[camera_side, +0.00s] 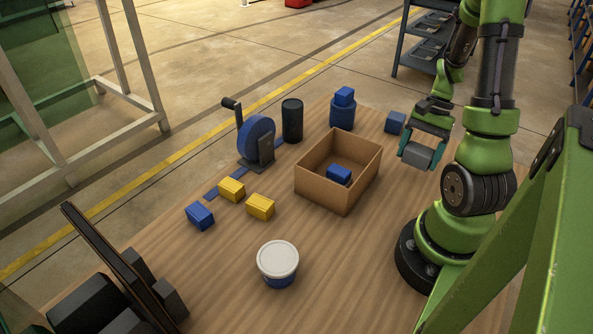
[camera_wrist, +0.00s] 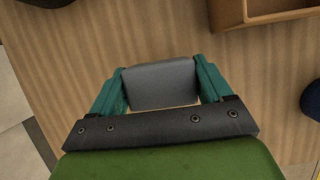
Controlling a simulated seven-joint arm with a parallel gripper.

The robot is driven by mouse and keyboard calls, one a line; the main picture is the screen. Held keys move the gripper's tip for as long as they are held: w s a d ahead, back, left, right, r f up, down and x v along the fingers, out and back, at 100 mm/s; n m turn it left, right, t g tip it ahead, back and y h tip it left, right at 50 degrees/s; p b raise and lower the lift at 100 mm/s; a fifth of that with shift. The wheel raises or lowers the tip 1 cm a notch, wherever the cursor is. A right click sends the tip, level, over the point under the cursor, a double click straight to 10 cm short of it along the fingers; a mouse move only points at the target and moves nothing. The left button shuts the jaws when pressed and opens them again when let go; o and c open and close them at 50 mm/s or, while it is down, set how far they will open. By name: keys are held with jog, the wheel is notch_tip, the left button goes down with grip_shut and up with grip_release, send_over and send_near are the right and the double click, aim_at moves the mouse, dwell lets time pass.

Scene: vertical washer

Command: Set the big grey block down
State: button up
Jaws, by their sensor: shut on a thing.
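The big grey block (camera_wrist: 160,84) is between the two teal fingers of my gripper (camera_wrist: 160,76) in the wrist view. My gripper is shut on it, one finger against each side. In the side view the grey block (camera_side: 416,156) hangs at the end of my gripper (camera_side: 420,150), on the right of the table, to the right of the cardboard box. Bare wooden table (camera_wrist: 60,50) shows around the block in the wrist view. I cannot tell whether the block's underside touches the table or is a little above it.
The open cardboard box (camera_side: 318,192) holds a blue block (camera_side: 339,174). A blue block (camera_side: 395,122) lies behind my gripper. A blue can with a block on top (camera_side: 342,110), a black cylinder (camera_side: 292,120), a blue crank wheel (camera_side: 256,139), yellow blocks (camera_side: 260,206) and a white-lidded tub (camera_side: 278,260) stand around.

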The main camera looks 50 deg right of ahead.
jog(key=w+d, duration=0.1)
jog(key=d, duration=0.1)
jog(key=w+d, duration=0.1)
jog(key=d, duration=0.1)
jog(key=w+d, duration=0.2)
jog(key=shift+f, duration=0.35)
jog(key=shift+w+d+f, duration=0.1)
jog(key=shift+d+f, duration=0.05)
jog(key=shift+f, duration=0.75)
jog(key=shift+w+d+f, duration=0.1)
jog(key=shift+f, duration=0.75)
jog(key=shift+f, duration=0.1)
jog(key=o, duration=1.1)
